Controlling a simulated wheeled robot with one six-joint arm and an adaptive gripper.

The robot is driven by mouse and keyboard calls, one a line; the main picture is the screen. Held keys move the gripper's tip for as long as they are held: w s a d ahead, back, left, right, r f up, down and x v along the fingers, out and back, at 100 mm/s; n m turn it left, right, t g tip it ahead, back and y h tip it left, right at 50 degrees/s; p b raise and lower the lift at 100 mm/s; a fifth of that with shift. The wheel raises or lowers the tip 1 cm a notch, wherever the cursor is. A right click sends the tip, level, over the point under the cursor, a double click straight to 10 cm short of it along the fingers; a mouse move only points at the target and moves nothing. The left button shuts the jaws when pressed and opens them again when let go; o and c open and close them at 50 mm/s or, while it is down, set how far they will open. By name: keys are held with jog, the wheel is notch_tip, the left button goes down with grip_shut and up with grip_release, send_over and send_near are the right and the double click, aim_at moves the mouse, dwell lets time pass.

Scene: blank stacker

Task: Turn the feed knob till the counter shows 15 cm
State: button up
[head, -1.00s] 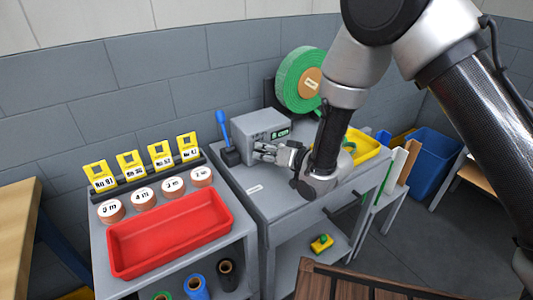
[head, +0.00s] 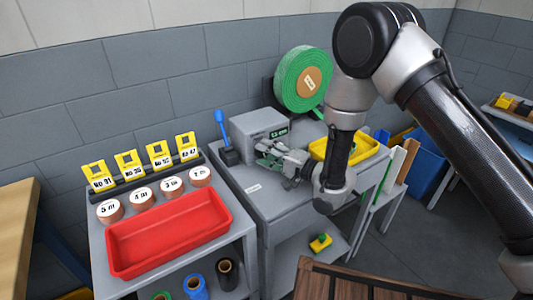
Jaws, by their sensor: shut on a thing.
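The grey feed machine (head: 250,125) stands on a grey bench against the wall. Its small counter (head: 279,132) glows green; the digits look like 13 cm but are too small to be certain. My gripper (head: 265,153) is at the machine's front face, just below the counter, reaching in from the right. It is shut on the feed knob, which its fingers hide. A large green reel (head: 303,78) stands behind the machine, with a green strip coming down from it.
A blue-handled lever (head: 223,130) stands left of the machine. A yellow tray (head: 362,148) lies to the right behind my arm. A red tray (head: 120,252), labelled rolls (head: 171,187) and yellow number tags (head: 127,162) fill the left bench. The grey bench front is mostly clear.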

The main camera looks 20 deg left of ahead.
jog(key=shift+f+m+y, duration=0.15)
jog(key=shift+m+y, duration=0.25)
jog(key=shift+m, duration=0.7)
jog(key=o, duration=1)
